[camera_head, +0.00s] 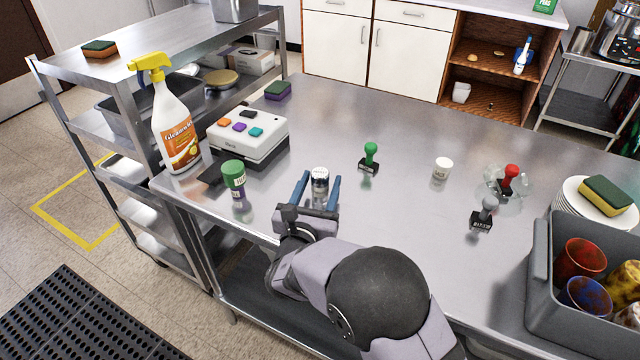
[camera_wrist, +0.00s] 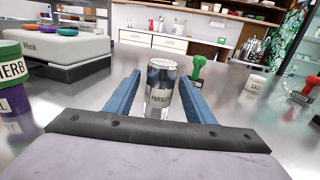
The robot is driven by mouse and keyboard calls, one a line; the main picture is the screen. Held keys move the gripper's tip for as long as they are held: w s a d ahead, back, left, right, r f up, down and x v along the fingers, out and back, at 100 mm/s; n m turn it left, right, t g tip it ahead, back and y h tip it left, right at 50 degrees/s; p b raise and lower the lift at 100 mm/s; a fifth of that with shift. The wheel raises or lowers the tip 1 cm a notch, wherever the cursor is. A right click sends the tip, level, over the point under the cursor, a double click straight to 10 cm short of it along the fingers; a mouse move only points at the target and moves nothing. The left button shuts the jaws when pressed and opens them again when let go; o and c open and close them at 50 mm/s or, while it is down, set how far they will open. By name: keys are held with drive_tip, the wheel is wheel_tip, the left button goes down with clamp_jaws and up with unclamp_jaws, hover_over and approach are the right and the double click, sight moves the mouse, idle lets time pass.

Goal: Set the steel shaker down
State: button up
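The steel shaker (camera_head: 320,187) is upright over the steel table (camera_head: 410,240), between the two blue fingers of my gripper (camera_head: 321,176). In the wrist view the shaker (camera_wrist: 161,90) has a pierced silver top and a label that seems to read "PARSLEY". My gripper (camera_wrist: 158,75) is open, with a finger on each side of the shaker. A gap shows on its left; the right finger is close to it, and contact there is unclear. The shaker seems to stand on the table, but its base is partly hidden.
A green-lidded jar (camera_head: 233,175) stands left of my gripper, near a spray bottle (camera_head: 175,125) and a white button box (camera_head: 250,138). A green-handled stamp (camera_head: 370,155) and a white-capped jar (camera_head: 442,168) stand to the right. A grey bin (camera_head: 540,265) is at far right.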

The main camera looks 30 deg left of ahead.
drive_tip(key=shift+r, duration=0.15)
drive_tip(key=b+v, duration=0.2)
drive_tip(key=v, duration=1)
drive_tip(key=shift+d, duration=0.1)
